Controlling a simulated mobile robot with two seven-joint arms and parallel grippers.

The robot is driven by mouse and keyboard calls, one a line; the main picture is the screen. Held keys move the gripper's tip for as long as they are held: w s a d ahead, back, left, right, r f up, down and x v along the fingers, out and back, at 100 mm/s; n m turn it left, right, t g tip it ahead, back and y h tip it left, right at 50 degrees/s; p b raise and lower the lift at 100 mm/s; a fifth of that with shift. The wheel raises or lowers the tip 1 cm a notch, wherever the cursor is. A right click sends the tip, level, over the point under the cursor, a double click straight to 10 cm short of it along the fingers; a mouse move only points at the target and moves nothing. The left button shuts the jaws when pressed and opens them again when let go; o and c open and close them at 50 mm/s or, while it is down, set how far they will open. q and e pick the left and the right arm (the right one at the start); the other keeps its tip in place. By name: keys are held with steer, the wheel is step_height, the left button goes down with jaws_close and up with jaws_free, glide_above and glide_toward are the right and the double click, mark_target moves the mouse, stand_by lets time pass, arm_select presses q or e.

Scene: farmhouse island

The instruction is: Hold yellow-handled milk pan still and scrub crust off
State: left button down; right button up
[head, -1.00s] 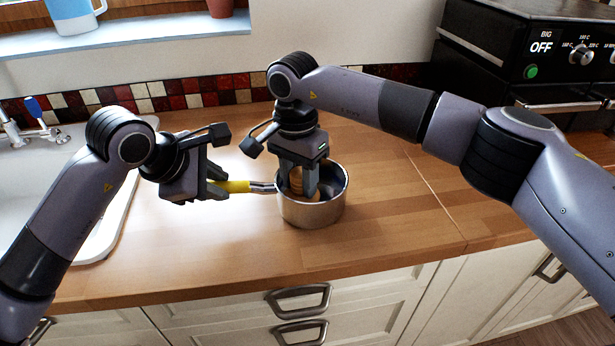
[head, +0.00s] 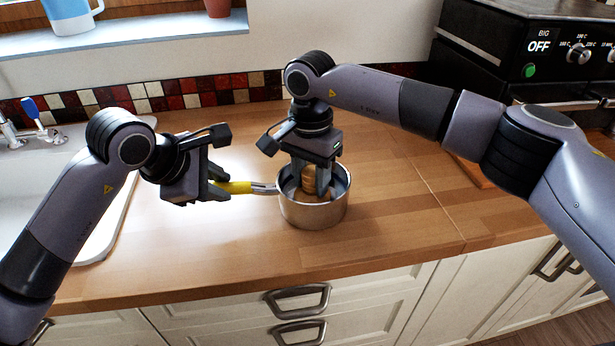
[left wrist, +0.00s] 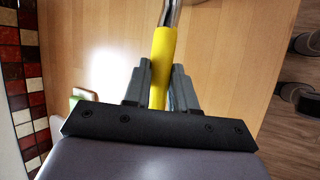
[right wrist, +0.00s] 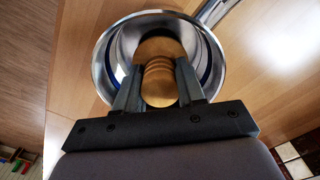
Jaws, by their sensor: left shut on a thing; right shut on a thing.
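The milk pan (head: 313,214) stands upright on the wooden worktop, its yellow handle (head: 238,187) pointing left. My left gripper (head: 218,188) is shut on the yellow handle, which also shows in the left wrist view (left wrist: 163,62). My right gripper (head: 318,185) is over the pan with its fingertips inside the rim. It is shut on a round wooden scrubbing brush (head: 309,178). In the right wrist view the ridged brush grip (right wrist: 159,82) is between the fingers, and its wider head (right wrist: 160,47) is down in the pan (right wrist: 109,50). Crust on the pan floor cannot be made out.
A white sink (head: 100,232) lies to the left, with a blue-topped tap (head: 31,108) behind it. A black cooker (head: 525,62) stands at the back right. The worktop (head: 400,215) right of the pan is clear. A wooden board (head: 474,172) is partly hidden behind my right arm.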

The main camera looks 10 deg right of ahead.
steer(key=shift+r, duration=0.1)
steer(key=shift+r, duration=2.95)
steer(key=shift+r, duration=1.5)
steer(key=shift+f, duration=0.1)
steer(key=shift+f, duration=3.5)
steer(key=shift+f, duration=1)
